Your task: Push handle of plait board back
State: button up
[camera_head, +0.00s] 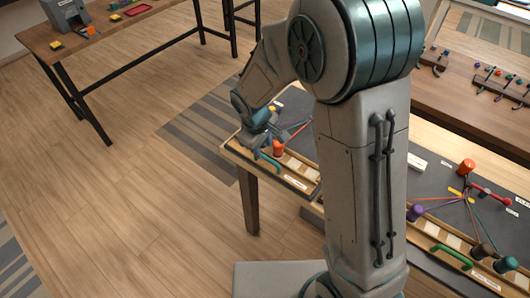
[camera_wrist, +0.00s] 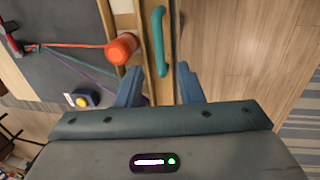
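The plait board (camera_head: 290,178) lies on the table, partly hidden behind my arm. Its curved teal handle (camera_head: 268,161) is on the board's front edge strip. In the wrist view the handle (camera_wrist: 158,40) runs up the picture, with an orange spool (camera_wrist: 122,49) to its left. My gripper (camera_wrist: 160,82) is open, one blue finger on either side of the handle's near end. No contact can be made out, and I cannot tell the height gap. In the head view my gripper (camera_head: 262,130) is above the board's left end.
A second board area (camera_head: 445,215) at right holds a green handle (camera_head: 453,257), colored spools and cords. A dark block with a yellow knob (camera_wrist: 82,99) sits left of my fingers. A side table (camera_head: 110,35) stands at the back left. Open wooden floor (camera_head: 130,200) lies left of the table.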

aim_at(265, 157)
jog(key=shift+w+d+f, duration=0.1)
jog(key=shift+w+f, duration=0.05)
jog(key=shift+f, duration=0.75)
jog(key=shift+w+d+f, duration=0.1)
jog(key=shift+d+f, duration=0.05)
jog(key=shift+f, duration=0.7)
jog(key=shift+w+d+f, duration=0.1)
jog(key=shift+w+f, duration=0.05)
jog(key=shift+f, duration=0.75)
grip_shut()
